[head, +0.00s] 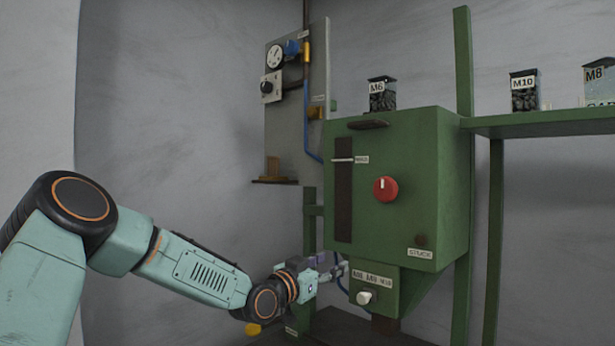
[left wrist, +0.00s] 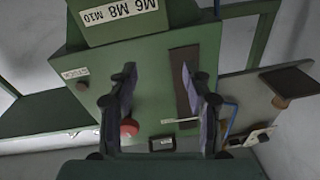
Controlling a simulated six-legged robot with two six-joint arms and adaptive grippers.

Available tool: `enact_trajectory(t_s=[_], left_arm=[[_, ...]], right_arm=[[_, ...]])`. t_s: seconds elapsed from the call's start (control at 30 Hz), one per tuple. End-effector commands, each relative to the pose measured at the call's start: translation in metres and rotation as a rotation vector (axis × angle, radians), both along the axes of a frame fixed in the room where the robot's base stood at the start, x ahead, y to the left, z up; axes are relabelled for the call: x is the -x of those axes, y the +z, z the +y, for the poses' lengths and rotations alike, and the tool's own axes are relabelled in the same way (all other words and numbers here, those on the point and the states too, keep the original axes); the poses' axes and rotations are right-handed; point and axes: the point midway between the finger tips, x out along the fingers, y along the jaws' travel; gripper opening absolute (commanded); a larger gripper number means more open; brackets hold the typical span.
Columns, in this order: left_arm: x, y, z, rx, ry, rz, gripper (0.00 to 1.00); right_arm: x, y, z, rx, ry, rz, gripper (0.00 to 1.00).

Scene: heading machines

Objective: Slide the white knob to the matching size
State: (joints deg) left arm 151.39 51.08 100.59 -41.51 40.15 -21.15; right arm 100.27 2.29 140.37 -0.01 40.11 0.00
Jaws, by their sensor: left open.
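The white knob (head: 366,297) sits on the lower front box of the green machine (head: 400,160), under the left part of a label (head: 372,278) reading M6, M8 and M10. The label also shows upside down at the top of the left wrist view (left wrist: 118,12); the knob is not visible there. My left gripper (head: 335,270) is open and empty, just left of the lower box, apart from the knob. Its two fingers (left wrist: 158,75) show in the left wrist view with the machine front beyond them. A jar labelled M6 (head: 383,98) stands on the machine. My right gripper is not in view.
A red round knob (head: 385,189) and a dark vertical slot (head: 343,190) are on the machine front. Jars labelled M10 (head: 524,92) and M8 (head: 599,82) stand on the green shelf (head: 550,123) at right. A gauge panel (head: 283,130) hangs behind.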

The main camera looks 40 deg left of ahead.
Motion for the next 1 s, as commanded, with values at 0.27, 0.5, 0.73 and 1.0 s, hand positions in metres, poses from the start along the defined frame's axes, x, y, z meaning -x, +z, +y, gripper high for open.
enact_trajectory(t_s=[0.27,0.5,0.73,1.0], left_arm=[[-0.016,0.043,0.020,-0.042,0.051,-0.017,0.49],[-0.024,0.079,0.036,-0.063,0.096,-0.026,0.49],[-0.028,0.116,0.049,-0.074,0.135,-0.033,0.49],[-0.028,0.160,0.062,-0.072,0.178,-0.039,0.49]], right_arm=[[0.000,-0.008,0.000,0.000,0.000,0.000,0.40],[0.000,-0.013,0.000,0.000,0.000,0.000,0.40],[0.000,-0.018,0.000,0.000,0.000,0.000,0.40],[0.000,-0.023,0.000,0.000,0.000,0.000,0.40]])
